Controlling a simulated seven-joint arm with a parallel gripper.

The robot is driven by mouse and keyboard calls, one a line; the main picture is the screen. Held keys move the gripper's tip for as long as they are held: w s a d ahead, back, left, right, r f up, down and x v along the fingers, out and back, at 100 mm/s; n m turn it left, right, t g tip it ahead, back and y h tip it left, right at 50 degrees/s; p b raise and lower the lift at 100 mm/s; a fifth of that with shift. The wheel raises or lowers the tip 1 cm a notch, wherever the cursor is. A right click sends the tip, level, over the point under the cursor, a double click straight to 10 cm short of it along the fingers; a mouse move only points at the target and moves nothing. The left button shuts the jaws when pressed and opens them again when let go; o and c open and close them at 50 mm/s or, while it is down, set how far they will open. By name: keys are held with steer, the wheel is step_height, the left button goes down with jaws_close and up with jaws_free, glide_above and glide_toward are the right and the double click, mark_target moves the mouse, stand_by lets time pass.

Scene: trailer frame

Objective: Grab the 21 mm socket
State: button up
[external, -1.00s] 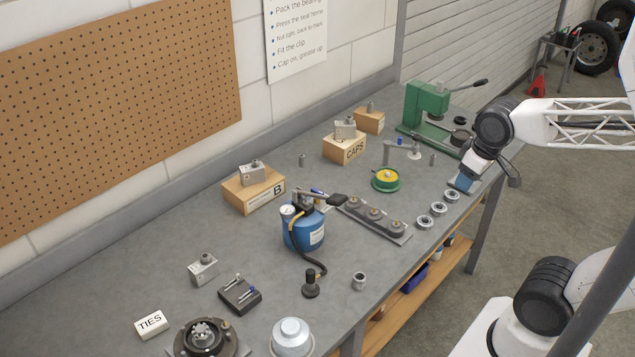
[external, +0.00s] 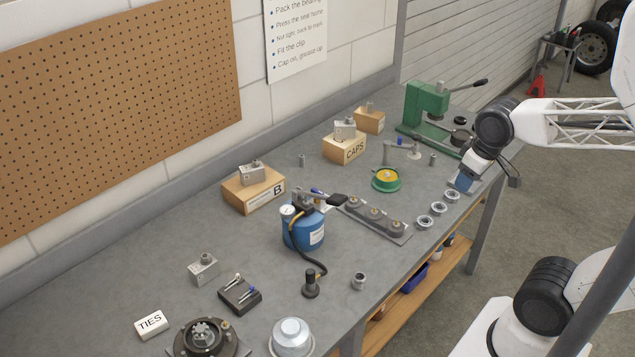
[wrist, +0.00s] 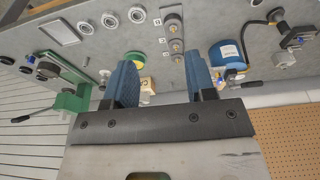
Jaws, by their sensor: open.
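I cannot tell which piece is the 21 mm one. My gripper (wrist: 161,78) is open and empty, its blue fingers wide apart. In the external view my gripper (external: 463,182) is low over the bench's right edge, right of the rail and apart from it.
Three metal rings (external: 438,208) lie between the rail and my gripper. A green-and-yellow tin (external: 386,180) and green press (external: 425,105) stand behind. A blue canister (external: 305,232) stands left of the rail. A loose metal cylinder (external: 358,281) stands near the front edge.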

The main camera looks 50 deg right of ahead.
steer(key=shift+o, duration=1.3)
steer(key=w+a+f+m+y, duration=0.3)
steer(key=a+f+m+y, duration=0.1)
steer(key=a+f+m, duration=0.1)
steer(key=w+a+f+m+y, duration=0.4)
steer(key=a+f+m, duration=0.2)
steer(key=f+m, duration=0.2)
steer(key=w+a+f+m+y, duration=0.3)
steer(key=a+f+m+y, duration=0.2)
steer(key=f, duration=0.3)
steer(key=shift+w+a+f+m, duration=0.3)
steer(key=shift+f+m, duration=0.1)
steer(key=shift+m, duration=0.4)
steer(key=shift+w+f+m+t, duration=0.3)
steer(key=shift+f+m+t, duration=0.3)
steer(key=shift+m, duration=0.1)
